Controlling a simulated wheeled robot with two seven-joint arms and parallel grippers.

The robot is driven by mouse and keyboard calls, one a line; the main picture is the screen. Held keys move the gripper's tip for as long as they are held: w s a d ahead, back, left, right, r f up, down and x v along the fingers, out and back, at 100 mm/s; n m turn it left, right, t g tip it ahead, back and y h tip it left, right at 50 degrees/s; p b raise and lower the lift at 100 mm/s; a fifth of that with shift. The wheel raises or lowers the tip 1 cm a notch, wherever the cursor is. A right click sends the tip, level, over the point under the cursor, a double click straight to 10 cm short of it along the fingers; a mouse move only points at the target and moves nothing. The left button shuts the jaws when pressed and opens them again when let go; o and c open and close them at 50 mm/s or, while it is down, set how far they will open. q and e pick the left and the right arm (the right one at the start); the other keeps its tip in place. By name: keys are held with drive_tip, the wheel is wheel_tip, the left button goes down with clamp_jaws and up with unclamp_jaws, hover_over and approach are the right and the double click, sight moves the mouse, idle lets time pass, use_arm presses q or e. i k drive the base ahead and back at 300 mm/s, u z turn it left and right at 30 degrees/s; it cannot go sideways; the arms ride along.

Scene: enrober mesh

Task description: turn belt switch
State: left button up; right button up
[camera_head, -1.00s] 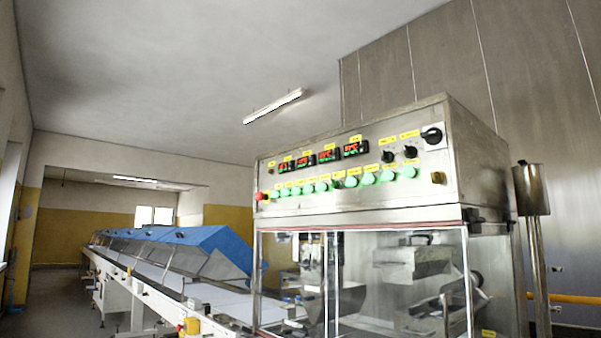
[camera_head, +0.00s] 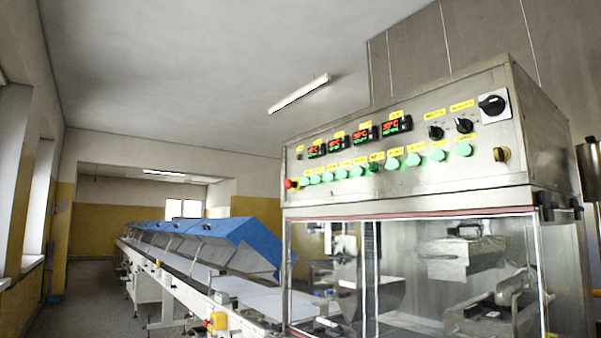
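The enrober's steel control panel (camera_head: 420,168) faces me at the right of the head view. It carries several black rotary switches: a large one on a white plate (camera_head: 492,105) at the upper right, and two smaller ones, the left (camera_head: 435,132) and the right (camera_head: 464,125), under yellow labels. A dark knob (camera_head: 502,154) sits low at the right edge. The labels are too small to read, so I cannot tell which is the belt switch. Neither of my grippers is in view.
A row of green buttons (camera_head: 393,162), lit red displays (camera_head: 397,125) and a red button (camera_head: 289,183) share the panel. Clear guards (camera_head: 440,270) enclose the machine below. A long conveyor with blue covers (camera_head: 235,238) runs back left. The floor (camera_head: 75,310) at left is free.

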sight(374, 168)
drive_tip(key=u, duration=0.1)
drive_tip(key=i, duration=1.25)
drive_tip(key=z, duration=0.55)
